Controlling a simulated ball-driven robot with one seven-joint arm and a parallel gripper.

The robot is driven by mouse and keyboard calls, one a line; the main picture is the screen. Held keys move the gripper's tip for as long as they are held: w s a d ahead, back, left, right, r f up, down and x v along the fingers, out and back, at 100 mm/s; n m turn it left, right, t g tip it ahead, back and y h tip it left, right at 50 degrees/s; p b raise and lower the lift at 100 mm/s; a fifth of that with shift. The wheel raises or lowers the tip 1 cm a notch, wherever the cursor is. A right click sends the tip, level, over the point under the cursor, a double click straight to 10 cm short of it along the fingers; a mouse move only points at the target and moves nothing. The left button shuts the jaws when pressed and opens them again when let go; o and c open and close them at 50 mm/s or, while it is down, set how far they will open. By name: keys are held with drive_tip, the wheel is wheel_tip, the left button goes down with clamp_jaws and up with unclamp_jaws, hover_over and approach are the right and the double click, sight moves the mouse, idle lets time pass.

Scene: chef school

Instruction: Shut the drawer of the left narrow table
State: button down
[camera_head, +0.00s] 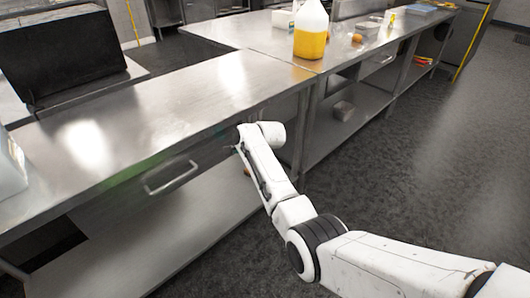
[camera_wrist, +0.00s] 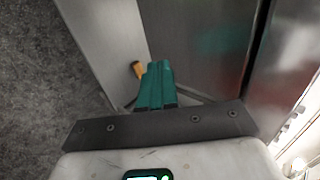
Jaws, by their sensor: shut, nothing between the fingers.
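The left narrow table (camera_head: 150,110) is a steel table with a lower shelf. Its drawer (camera_head: 205,155) is in the long side facing me, with a bar handle (camera_head: 171,178). The drawer front looks close to the table's side; I cannot tell whether it is fully flush. My arm reaches to the right part of this side, and my gripper is mostly hidden by its own wrist in the head view. In the wrist view my gripper (camera_wrist: 157,84) has its teal fingers together and empty, beside a steel front (camera_wrist: 205,45) with green and red reflections. I cannot tell whether they touch.
A jug of yellow liquid (camera_head: 310,42) stands on the adjoining steel table (camera_head: 240,30). A black panel (camera_head: 68,48) stands at the upper left. An orange-yellow object (camera_wrist: 137,69) lies beyond my fingers. Dark floor (camera_head: 430,150) is open on the right.

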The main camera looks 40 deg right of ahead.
drive_tip(key=p+v, duration=0.1)
drive_tip(key=v, duration=0.9)
drive_tip(key=shift+s, duration=0.5)
drive_tip(key=shift+f, duration=0.15)
drive_tip(key=s+a+f+n+g, duration=0.2)
drive_tip(key=s+a+f+n, duration=0.25)
drive_tip(key=s+f, duration=0.35)
drive_tip(key=s+a+f+n+g, duration=0.1)
drive_tip(key=s+a+n+g, duration=0.1)
drive_tip(key=s, duration=0.9)
drive_tip(key=s+a+f+n+g, duration=0.1)
drive_tip(key=s+a+n, duration=0.4)
drive_tip(key=s, duration=0.6)
drive_tip(key=s+a+f+n+g, duration=0.1)
drive_tip(key=s+a+n+g, duration=0.2)
drive_tip(key=s+n, duration=0.3)
drive_tip(key=s+a, duration=0.1)
drive_tip(key=s, duration=0.4)
drive_tip(key=shift+s+a+f, duration=0.2)
drive_tip(key=shift+s+f, duration=0.1)
drive_tip(key=shift+s, duration=0.05)
